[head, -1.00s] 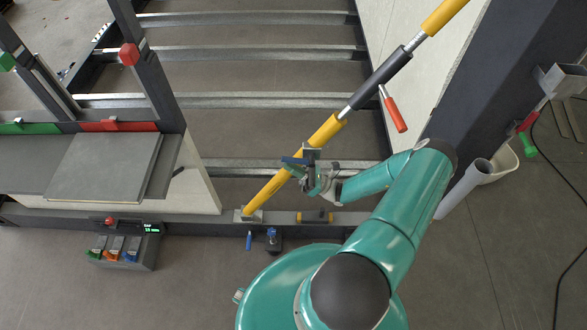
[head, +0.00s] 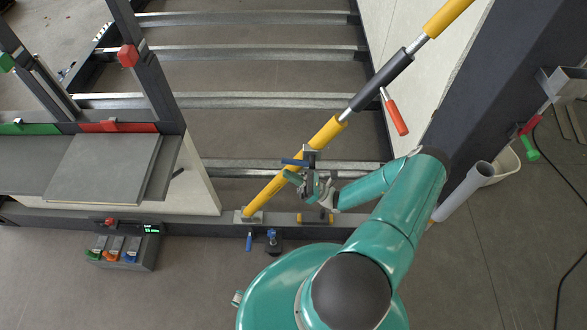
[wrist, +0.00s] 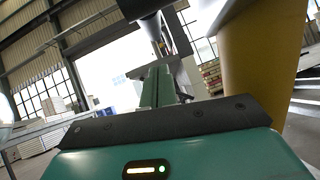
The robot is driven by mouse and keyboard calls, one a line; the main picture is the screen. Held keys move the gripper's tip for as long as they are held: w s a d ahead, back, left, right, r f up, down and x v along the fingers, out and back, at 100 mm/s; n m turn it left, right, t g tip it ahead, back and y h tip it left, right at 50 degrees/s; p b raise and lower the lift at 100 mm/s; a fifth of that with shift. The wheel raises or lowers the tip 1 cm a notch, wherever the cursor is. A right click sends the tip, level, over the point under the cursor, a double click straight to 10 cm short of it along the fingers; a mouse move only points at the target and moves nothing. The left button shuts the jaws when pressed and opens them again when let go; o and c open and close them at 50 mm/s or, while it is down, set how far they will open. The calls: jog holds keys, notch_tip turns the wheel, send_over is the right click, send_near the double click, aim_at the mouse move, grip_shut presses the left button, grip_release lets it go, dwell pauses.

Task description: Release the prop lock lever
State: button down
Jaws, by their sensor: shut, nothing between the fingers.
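A yellow prop (head: 325,134) leans up to the right across the frame in the head view. A dark collar (head: 382,80) sits on its upper part. The lever with the red handle (head: 396,117) hangs down right of that collar. My gripper (head: 306,166) is beside the lower yellow tube, below and left of the red handle and clearly apart from it. In the wrist view, my gripper's fingers (wrist: 157,78) are together and empty. The prop's yellow tube (wrist: 262,55) stands close on their right. The red handle cannot be made out there.
The prop foot (head: 247,215) stands on the dark base beam. A grey panel (head: 103,165) and a box with coloured levers (head: 124,250) are at left. A dark post (head: 490,85) rises at right. Metal crossbars (head: 250,98) span behind the prop.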

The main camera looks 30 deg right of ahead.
jog(key=s+d+f, duration=0.3)
jog(key=s+f, duration=0.1)
jog(key=f, duration=0.5)
jog(key=shift+s+d+f, duration=0.15)
jog(key=shift+d+f, duration=0.05)
dwell(0.3)
